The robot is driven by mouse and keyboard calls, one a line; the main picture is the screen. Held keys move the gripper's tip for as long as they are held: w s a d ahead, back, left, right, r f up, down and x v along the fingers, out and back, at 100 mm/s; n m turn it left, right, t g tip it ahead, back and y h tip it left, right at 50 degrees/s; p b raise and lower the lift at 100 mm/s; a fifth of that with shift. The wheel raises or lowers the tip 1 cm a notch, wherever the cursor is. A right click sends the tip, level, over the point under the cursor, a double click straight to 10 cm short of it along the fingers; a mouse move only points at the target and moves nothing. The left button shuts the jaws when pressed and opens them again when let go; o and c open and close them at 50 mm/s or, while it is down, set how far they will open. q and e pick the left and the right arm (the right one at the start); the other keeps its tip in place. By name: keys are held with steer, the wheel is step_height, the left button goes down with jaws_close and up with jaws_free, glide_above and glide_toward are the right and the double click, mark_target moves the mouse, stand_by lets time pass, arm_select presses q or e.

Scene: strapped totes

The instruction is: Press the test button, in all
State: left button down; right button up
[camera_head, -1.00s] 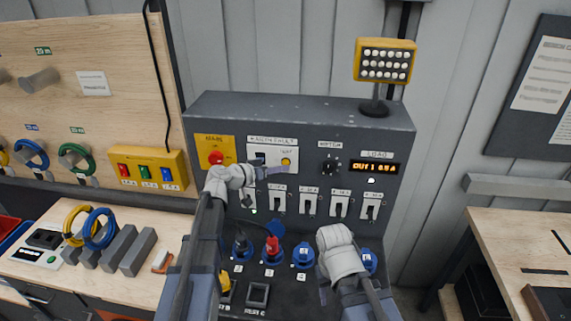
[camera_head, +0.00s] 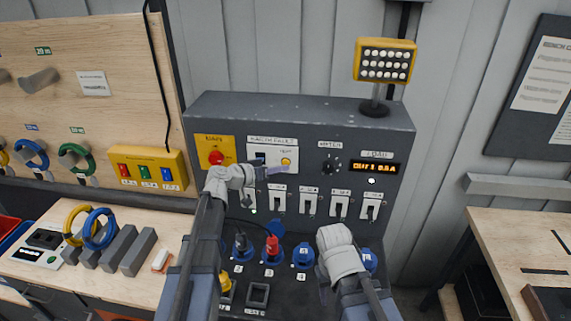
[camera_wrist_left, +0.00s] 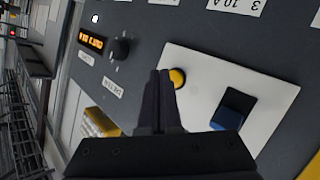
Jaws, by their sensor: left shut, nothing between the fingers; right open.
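The yellow round test button (camera_head: 286,162) sits on the white earth-fault plate (camera_head: 262,147) of the grey panel, right of a dark rocker switch (camera_head: 260,158). In the left wrist view the button (camera_wrist_left: 178,78) shows beside my fingertips, and the rocker (camera_wrist_left: 232,108) is blue and black. My left gripper (camera_head: 287,170) is shut and empty, its tips just below the button in the head view; it also shows in the left wrist view (camera_wrist_left: 162,74). I cannot tell whether the tips touch the button. My right gripper (camera_head: 322,290) is low over the sockets, mostly hidden by its wrist.
A red mains button (camera_head: 216,157) on a yellow plate is at left. A meter knob (camera_head: 328,166) and lit load display (camera_head: 375,168) are at right. Several breaker switches (camera_head: 309,203) line the panel below. A lamp (camera_head: 385,62) stands on top.

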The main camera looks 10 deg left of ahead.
arm_select(q)
steer(key=shift+w, duration=0.15)
steer(key=shift+w, duration=0.3)
steer(key=shift+w, duration=0.4)
stand_by(0.7)
steer(key=shift+s, duration=0.8)
steer(key=s, duration=0.5)
stand_by(0.6)
stand_by(0.4)
